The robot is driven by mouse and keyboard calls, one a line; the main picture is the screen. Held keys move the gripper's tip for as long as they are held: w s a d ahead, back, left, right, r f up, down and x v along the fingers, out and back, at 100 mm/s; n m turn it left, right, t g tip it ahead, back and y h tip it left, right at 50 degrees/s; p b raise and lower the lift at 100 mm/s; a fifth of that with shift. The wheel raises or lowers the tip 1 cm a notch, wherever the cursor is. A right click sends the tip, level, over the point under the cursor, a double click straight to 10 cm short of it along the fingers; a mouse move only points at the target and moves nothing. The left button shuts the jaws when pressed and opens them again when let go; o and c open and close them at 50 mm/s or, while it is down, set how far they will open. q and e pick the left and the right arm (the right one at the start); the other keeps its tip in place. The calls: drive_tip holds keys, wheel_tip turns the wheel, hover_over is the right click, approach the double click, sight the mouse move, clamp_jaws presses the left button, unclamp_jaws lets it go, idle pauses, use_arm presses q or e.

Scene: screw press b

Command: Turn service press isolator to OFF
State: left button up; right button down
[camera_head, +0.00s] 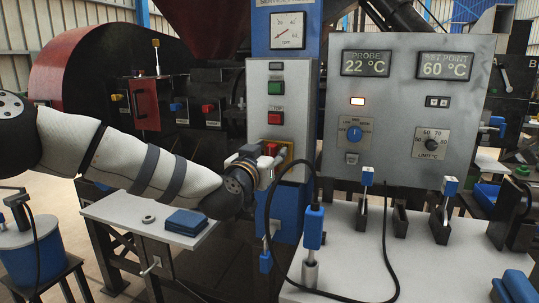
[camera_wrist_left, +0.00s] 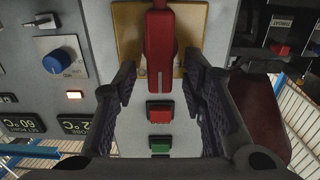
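The press isolator has a red handle (camera_head: 272,149) on a yellow plate (camera_head: 289,152), low on the grey press panel. In the left wrist view the red handle (camera_wrist_left: 160,45) lies lengthwise up the picture, with a pale line at its lower end, in front of the yellow plate (camera_wrist_left: 125,35). My left gripper (camera_head: 268,166) is at the isolator and partly covers it. In the left wrist view my left gripper (camera_wrist_left: 160,75) is open, one finger on each side of the handle, with gaps showing. The isolator's lettering is not readable. My right gripper is not in view.
A red button (camera_head: 275,117) and a green button (camera_head: 275,88) sit above the isolator. The temperature box (camera_head: 408,110) with a blue knob (camera_head: 354,133) stands to the right. A black cable (camera_head: 385,235) and upright tools stand over the bench (camera_head: 350,262). A small table (camera_head: 125,208) is below my arm.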

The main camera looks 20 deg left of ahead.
use_arm(q)
clamp_jaws()
drive_tip(key=shift+a+n, duration=0.1)
drive_tip(key=shift+n, duration=0.2)
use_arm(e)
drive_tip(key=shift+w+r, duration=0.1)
use_arm(q)
drive_tip(key=n, duration=0.3)
drive_tip(key=shift+a+p, duration=0.25)
drive_tip(key=shift+p, duration=0.15)
drive_tip(key=n, duration=0.4)
drive_tip(key=a+f+n+b, duration=0.1)
drive_tip(key=n, duration=0.4)
drive_tip(key=f+n, duration=0.1)
drive_tip(key=n, duration=0.4)
drive_tip(key=shift+a+f, duration=0.1)
drive_tip(key=shift+a, duration=0.1)
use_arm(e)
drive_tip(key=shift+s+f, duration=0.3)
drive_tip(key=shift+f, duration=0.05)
use_arm(q)
drive_tip(key=shift+n, duration=0.3)
